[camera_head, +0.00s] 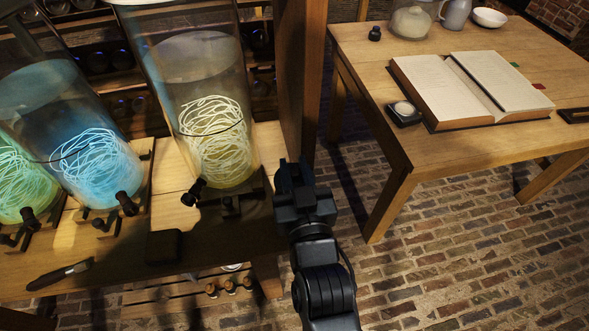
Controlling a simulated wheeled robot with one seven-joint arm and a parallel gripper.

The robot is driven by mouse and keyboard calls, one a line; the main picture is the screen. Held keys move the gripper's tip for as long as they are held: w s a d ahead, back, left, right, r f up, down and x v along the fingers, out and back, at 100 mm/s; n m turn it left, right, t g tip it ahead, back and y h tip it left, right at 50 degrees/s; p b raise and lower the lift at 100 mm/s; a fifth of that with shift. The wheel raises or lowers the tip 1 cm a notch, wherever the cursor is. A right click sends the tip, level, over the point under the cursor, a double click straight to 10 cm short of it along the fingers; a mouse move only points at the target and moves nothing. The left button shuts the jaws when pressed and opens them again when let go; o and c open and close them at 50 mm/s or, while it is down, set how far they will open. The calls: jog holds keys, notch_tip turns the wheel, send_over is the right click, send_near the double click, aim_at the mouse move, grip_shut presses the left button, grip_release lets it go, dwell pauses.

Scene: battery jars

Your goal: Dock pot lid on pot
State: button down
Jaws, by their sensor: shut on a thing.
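My gripper (293,176) is in the middle of the view, in front of the wooden post and just right of the jar bench. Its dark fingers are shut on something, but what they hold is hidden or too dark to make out. No pot lid can be clearly made out. My gripper is well left of and nearer than that pot.
Tall glass jars with glowing coils, one yellow (215,140) and one blue (98,165), stand on the left bench. A wooden post (303,80) rises beside them. The right table (425,150) holds an open book (440,88), a jug (455,14) and a white bowl (489,17).

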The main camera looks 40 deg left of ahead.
jog(key=shift+f+b, duration=0.6)
dwell(0.4)
jog(key=c, duration=1.2)
grip_release()
jog(key=shift+v, duration=5.5)
